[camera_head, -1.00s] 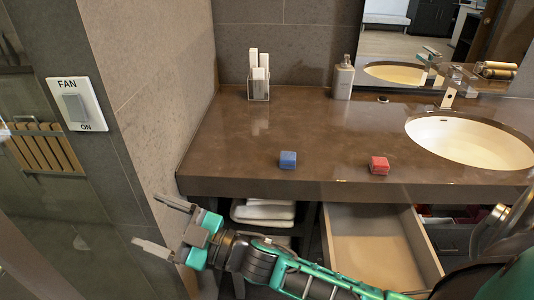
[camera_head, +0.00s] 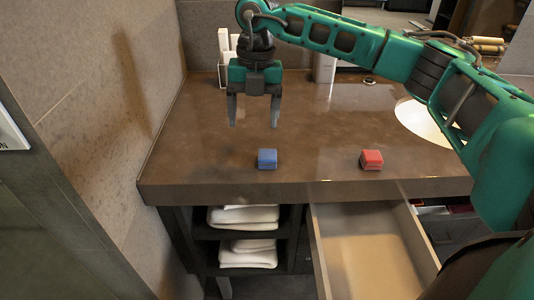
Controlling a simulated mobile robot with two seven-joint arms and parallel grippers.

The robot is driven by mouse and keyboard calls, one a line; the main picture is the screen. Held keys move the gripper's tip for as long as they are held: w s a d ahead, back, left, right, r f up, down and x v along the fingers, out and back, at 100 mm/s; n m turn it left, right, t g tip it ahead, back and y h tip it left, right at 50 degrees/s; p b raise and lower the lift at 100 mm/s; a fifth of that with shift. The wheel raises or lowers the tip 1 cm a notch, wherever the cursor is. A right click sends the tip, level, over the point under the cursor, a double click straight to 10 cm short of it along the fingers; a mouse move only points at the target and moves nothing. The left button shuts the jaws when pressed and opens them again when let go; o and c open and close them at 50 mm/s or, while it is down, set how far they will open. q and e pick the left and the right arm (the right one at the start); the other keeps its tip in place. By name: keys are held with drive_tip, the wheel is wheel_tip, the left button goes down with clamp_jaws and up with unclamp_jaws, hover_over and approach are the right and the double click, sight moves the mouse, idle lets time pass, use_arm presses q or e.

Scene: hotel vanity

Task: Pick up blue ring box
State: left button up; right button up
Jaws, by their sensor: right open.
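The blue ring box (camera_head: 267,159) is a small blue cube resting on the brown countertop near its front edge. My right gripper (camera_head: 254,125) points down above the counter, behind and slightly left of the blue box in the picture. Its two fingers are apart with nothing between them, and it does not touch the box. My left gripper is not in view.
A red ring box (camera_head: 371,160) sits on the counter (camera_head: 205,150) to the right. An open, empty-looking drawer (camera_head: 365,250) juts out below. A sink (camera_head: 425,122) is partly hidden by my arm. Folded towels (camera_head: 243,218) lie on shelves beneath.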

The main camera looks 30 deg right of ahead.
drive_tip(key=d+r, duration=0.1)
drive_tip(key=d, duration=0.1)
drive_tip(key=h, duration=0.1)
hover_over(267, 154)
drive_tip(key=shift+m, duration=0.4)
drive_tip(key=f, duration=0.7)
drive_tip(key=shift+w+a+f, duration=0.1)
drive_tip(key=shift+w, duration=0.3)
drive_tip(key=f, duration=0.2)
drive_tip(key=s+f, duration=0.1)
drive_tip(key=f, duration=0.1)
drive_tip(key=shift+f, duration=0.6)
drive_tip(key=c, duration=1.1)
drive_tip(key=shift+r, duration=0.1)
